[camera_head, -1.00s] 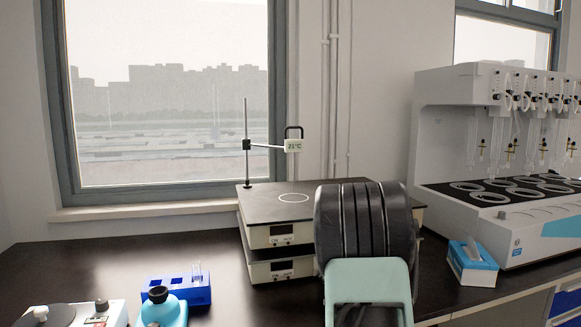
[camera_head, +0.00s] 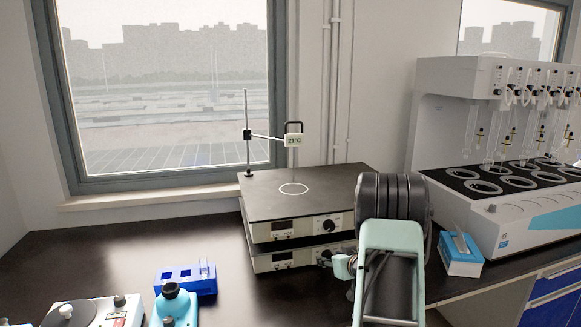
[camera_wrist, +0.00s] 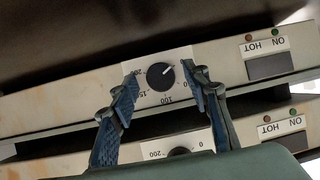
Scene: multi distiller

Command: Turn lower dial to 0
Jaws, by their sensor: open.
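Two stacked hot plates show in the head view, the upper one (camera_head: 262,232) on the lower one (camera_head: 262,264). The wrist view is upside down, so the lower unit's black dial (camera_wrist: 160,76) shows above the upper unit's dial (camera_wrist: 180,152), which my gripper partly hides. My gripper (camera_wrist: 158,78) is open, with one blue-black finger on each side of the lower dial; contact cannot be told. The lower dial's white line points up and right in the wrist view; the right finger covers part of its scale. My gripper also shows in the head view (camera_head: 340,266).
A thermometer stand (camera_head: 246,135) rises from the back of the upper plate. A blue tissue box (camera_head: 461,262) and a large distiller (camera_head: 440,150) stand right. A blue rack (camera_head: 186,278) stands at left front.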

